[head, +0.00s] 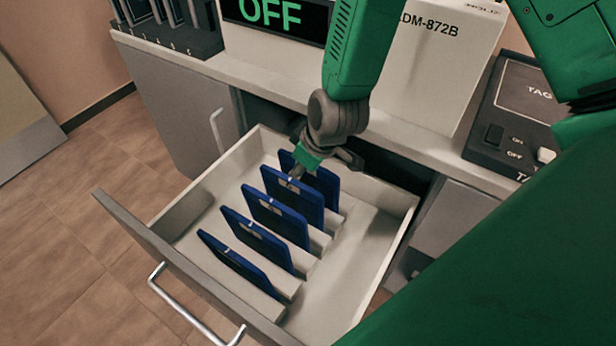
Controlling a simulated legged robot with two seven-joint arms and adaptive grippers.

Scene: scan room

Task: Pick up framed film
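Several dark blue framed films stand tilted in a row in the slots of an open white drawer (345,295). The nearest film (246,262) is at the front left, followed by another film (257,240), a middle film (275,218), a film (292,195) and the rearmost film (318,181). My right gripper (300,168) points down over the two rearmost films, with its tip at the top edge of the second from the back. Its fingers are small and partly hidden, so I cannot tell whether they grip it. My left gripper is not in view.
The drawer front (180,272) has a metal handle (190,312). Above is a counter (240,75) with a box marked DM-872B (440,60), an OFF display (275,16), a dark rack (165,25) and a switch box (515,110). Floor is clear at left.

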